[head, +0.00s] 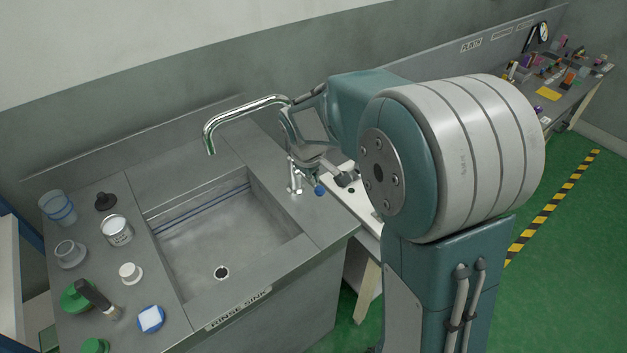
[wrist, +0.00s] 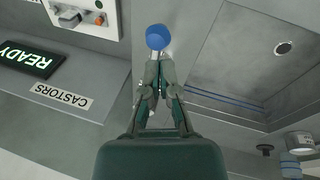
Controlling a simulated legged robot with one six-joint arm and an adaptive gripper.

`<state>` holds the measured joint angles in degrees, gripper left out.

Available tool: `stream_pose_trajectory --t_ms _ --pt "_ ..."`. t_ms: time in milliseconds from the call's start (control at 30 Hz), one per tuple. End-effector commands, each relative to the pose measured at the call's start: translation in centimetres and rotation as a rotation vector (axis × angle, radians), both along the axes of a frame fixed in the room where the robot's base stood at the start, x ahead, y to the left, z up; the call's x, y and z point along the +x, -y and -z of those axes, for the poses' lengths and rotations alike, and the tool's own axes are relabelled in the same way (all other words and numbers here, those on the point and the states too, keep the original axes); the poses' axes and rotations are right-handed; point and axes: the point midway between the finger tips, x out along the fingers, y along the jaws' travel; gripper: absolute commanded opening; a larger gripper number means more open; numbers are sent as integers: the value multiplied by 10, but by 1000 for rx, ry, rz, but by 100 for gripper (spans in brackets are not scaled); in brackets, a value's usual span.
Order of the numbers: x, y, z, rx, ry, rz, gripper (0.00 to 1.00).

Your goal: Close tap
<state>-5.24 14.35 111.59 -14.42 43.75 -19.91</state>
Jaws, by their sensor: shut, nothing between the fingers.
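In the wrist view the blue knob (wrist: 157,38) is just beyond the tips of my gripper (wrist: 158,68). The fingers are shut and empty. I cannot tell whether they touch the lever.
The rinse sink (head: 285,248) is empty with a drain. Jars, caps and a brush crowd the left counter. A panel with a green READY sign (wrist: 28,60) and a CASTORS label (wrist: 60,96) lies left in the wrist view. A cluttered bench (head: 592,88) stands far right.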

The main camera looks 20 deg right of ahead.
Motion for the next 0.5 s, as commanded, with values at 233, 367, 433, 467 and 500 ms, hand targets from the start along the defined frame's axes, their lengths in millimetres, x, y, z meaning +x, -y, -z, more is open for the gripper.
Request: stream_pose_trajectory --t_ms 233,367,433,467,500 --pt "-10 -9 -53 2 6 -1 0" --pt "-15 -12 -75 2 5 0 0" --pt "-17 -13 -84 1 3 0 0" --pt "-17 -14 -88 2 3 0 0" --pt "-18 -14 -91 2 3 0 0"
